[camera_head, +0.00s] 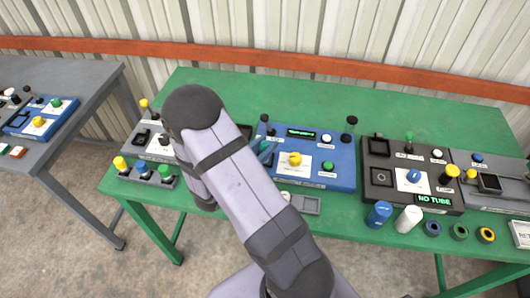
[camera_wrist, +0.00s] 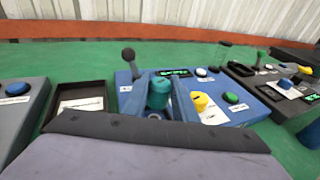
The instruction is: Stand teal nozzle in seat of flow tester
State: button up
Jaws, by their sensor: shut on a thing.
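My gripper (camera_wrist: 160,98) is shut on the teal nozzle (camera_wrist: 160,86), which sits roughly upright between the fingers. In the head view a bit of teal nozzle (camera_head: 264,148) shows at the left edge of a blue device (camera_head: 346,172); my arm hides most of the gripper. In the wrist view the nozzle is over the left part of the blue device (camera_wrist: 247,113). Its seat and any contact are hidden.
A dark device (camera_head: 375,184) reading "NO TUBE" stands right of the blue one. Blue and white cylinders (camera_head: 379,213) and several rings line the front edge. A dark tray (camera_wrist: 112,92) lies left of the blue device. The green table (camera_head: 240,90) is clear behind.

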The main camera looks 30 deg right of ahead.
jog(key=shift+f, duration=1.95)
jog(key=shift+f, duration=0.1)
jog(key=shift+f, duration=0.1)
jog(key=o, duration=1)
jog(key=shift+r+p, duration=0.2)
jog(key=shift+p, duration=0.1)
